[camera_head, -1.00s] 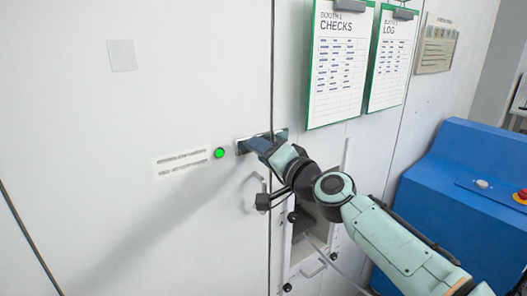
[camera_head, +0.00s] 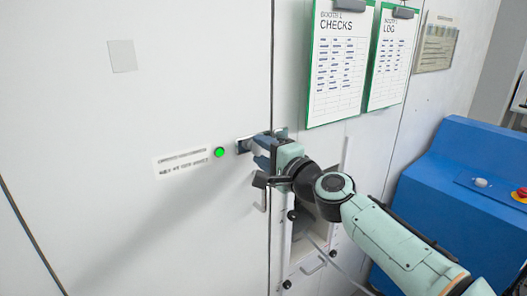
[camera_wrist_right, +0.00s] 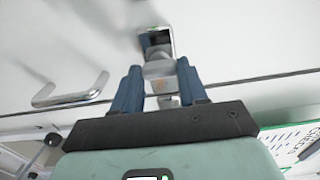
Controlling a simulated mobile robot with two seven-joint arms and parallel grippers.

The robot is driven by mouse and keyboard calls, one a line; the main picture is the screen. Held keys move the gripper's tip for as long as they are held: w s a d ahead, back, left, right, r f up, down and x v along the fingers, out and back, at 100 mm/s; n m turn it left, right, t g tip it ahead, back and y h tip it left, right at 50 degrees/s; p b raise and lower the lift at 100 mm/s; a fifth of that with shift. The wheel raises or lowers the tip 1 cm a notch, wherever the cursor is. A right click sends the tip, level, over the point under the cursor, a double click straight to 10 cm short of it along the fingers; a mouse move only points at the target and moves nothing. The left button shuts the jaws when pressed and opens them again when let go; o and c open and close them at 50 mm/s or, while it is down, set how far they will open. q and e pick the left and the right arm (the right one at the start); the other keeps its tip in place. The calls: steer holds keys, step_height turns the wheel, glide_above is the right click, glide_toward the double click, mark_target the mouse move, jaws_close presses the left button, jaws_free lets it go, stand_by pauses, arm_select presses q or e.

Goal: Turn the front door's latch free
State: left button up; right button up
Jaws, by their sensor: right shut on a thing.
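The front door (camera_head: 130,160) is a white panel, and its edge meets the frame at a vertical seam. The latch (camera_head: 243,146) is a small metal fitting across that seam, mostly hidden by my gripper in the head view. My right gripper (camera_head: 261,152) is at the latch. In the right wrist view its blue fingers (camera_wrist_right: 160,84) are on both sides of the latch's grey turning piece (camera_wrist_right: 158,69), shut on it. The latch's metal plate (camera_wrist_right: 155,37) shows beyond the fingertips. My left gripper is not in view.
A door pull handle (camera_head: 262,195) is just below the latch, also seen in the right wrist view (camera_wrist_right: 72,97). A green light (camera_head: 219,152) is left of the latch. Two clipboards (camera_head: 340,65) hang at upper right. A blue cabinet (camera_head: 455,195) stands at right.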

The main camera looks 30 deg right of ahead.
stand_by(0.3)
steer(key=o, duration=1.1)
steer(key=shift+c, duration=0.2)
steer(key=s+d+b, duration=0.1)
steer(key=s, duration=1.2)
steer(key=shift+s, duration=0.2)
